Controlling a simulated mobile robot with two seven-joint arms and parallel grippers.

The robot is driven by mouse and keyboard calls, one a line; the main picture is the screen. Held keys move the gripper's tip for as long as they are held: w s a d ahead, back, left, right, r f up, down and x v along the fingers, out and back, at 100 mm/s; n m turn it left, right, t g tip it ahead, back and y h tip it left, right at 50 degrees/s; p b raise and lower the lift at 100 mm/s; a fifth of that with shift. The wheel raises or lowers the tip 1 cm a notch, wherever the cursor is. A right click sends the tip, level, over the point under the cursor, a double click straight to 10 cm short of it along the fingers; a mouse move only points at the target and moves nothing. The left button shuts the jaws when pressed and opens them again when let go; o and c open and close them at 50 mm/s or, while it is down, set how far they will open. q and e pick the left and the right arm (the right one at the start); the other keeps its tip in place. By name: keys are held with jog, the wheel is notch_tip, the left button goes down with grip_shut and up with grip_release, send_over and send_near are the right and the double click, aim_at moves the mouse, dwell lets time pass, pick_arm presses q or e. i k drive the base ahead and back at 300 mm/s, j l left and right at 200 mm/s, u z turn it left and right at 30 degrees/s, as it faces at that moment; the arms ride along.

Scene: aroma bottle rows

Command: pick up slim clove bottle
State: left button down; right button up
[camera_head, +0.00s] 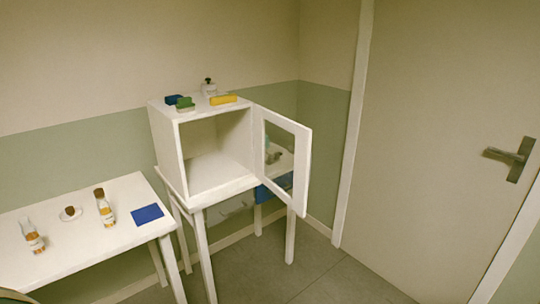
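Two slim amber bottles with pale labels stand on the white table at the left. One bottle (105,211) has a brown cap and stands near the table's middle. The other bottle (33,238) has a clear or whitish top, stands farther left and looks slightly tilted in this view. The labels are too small to read, so I cannot tell which one is clove. Neither of my grippers is in view.
The white table (100,251) also bears a blue mat (147,215) and a brown stopper-like piece (70,210) on a white saucer (77,217). A white cabinet (172,157) stands to the right, its glazed door (302,170) open, its visible interior empty. Several small items sit on top.

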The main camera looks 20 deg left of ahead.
aim_at(29, 231)
jog(key=i+u, duration=0.6)
jog(key=u, duration=0.15)
jog(key=i+l+u, duration=0.15)
jog(key=u, duration=0.25)
jog(key=i+l+u, duration=0.7)
jog(key=l, duration=0.15)
jog(key=l+u, duration=0.4)
jog(key=l, duration=0.65)
jog(key=k+l+u, duration=0.1)
jog(key=l+u, duration=0.25)
jog(key=l, duration=0.7)
jog(key=j+u, duration=0.1)
jog(key=j, duration=0.6)
jog(key=i+j+u, duration=0.1)
jog(key=j, duration=0.6)
jog(key=i, duration=0.05)
